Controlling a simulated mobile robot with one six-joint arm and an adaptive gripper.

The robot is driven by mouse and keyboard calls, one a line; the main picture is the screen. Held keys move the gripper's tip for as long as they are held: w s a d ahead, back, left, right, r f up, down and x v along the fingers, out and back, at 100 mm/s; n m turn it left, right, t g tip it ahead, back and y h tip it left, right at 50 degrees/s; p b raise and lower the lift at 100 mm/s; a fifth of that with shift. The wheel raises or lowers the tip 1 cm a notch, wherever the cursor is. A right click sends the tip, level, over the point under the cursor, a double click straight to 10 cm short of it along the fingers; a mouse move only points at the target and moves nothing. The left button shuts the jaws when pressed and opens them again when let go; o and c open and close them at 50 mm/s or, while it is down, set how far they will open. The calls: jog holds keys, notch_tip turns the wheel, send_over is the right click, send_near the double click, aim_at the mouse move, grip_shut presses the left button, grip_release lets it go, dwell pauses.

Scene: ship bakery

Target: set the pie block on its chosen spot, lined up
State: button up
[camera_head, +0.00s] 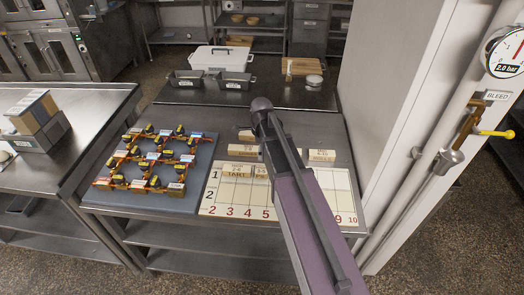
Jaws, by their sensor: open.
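A cream numbered grid board (228,196) lies on the steel table, partly covered by my arm. Two wooden blocks sit side by side in its top row at the left: one seems to read TART (237,172), and the other block (261,171) has a label I cannot read surely. Behind the board stand a wooden block (243,150) left of my arm, another block (322,155) right of it, and a partly hidden block (246,135) farther back. I cannot tell which is the pie block. My gripper does not show; my arm crosses the board's middle.
Dark tins (234,81), a white box (220,57) and a cutting board (302,66) stand behind. A white wall (400,110) with a gauge borders the right.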

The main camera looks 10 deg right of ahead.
jog(key=shift+r, duration=0.35)
dwell(0.6)
jog(key=s+n, duration=1.6)
jog(key=n, duration=0.5)
jog(key=shift+n, duration=0.3)
